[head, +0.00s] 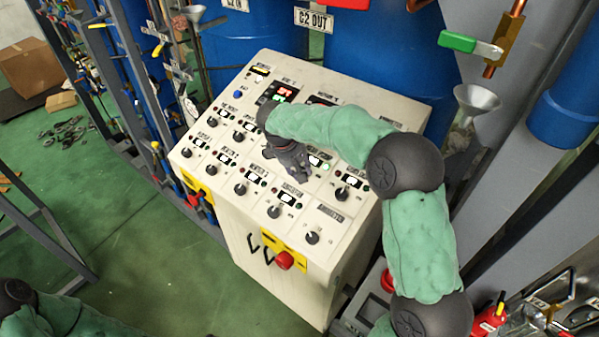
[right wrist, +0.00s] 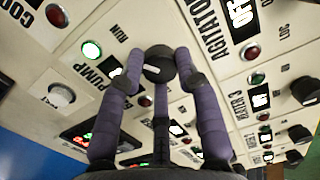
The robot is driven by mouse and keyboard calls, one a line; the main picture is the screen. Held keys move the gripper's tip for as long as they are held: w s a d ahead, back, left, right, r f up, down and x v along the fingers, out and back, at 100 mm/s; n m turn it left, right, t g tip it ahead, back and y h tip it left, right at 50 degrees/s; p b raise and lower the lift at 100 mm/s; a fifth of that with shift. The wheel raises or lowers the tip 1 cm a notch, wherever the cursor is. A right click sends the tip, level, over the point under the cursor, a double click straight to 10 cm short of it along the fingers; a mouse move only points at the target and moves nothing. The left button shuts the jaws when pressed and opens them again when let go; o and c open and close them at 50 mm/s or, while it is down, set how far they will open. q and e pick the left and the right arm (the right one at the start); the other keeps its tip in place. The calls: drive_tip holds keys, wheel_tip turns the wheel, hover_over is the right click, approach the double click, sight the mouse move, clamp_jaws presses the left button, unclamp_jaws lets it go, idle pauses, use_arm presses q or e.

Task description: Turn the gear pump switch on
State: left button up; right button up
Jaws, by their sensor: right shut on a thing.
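The slanted white control panel (head: 225,185) carries rows of black rotary knobs with displays and lamps. My right gripper (head: 290,160) is low over its middle in the head view and hides the knob beneath it. In the right wrist view, my right gripper (right wrist: 160,75) has its purple fingers shut around a black switch knob (right wrist: 158,65) with a white mark. The word PUMP (right wrist: 92,76) stands to its left, with RUN above. A green lamp (right wrist: 91,49) near these words is lit. My left gripper is out of view; only part of that arm shows at lower left.
Other knobs (head: 312,237) lie close around my right gripper. A red button (head: 284,260) on a yellow plate is on the panel's front. Blue drums (head: 380,50) stand behind. A funnel (head: 476,98) and a green-handled valve (head: 470,44) are at right.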

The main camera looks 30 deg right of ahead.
drive_tip(key=shift+f+m, duration=0.15)
drive_tip(key=shift+m, duration=0.25)
drive_tip(key=o, duration=1.1)
drive_tip(key=shift+o, duration=0.2)
drive_tip(key=v, duration=1.2)
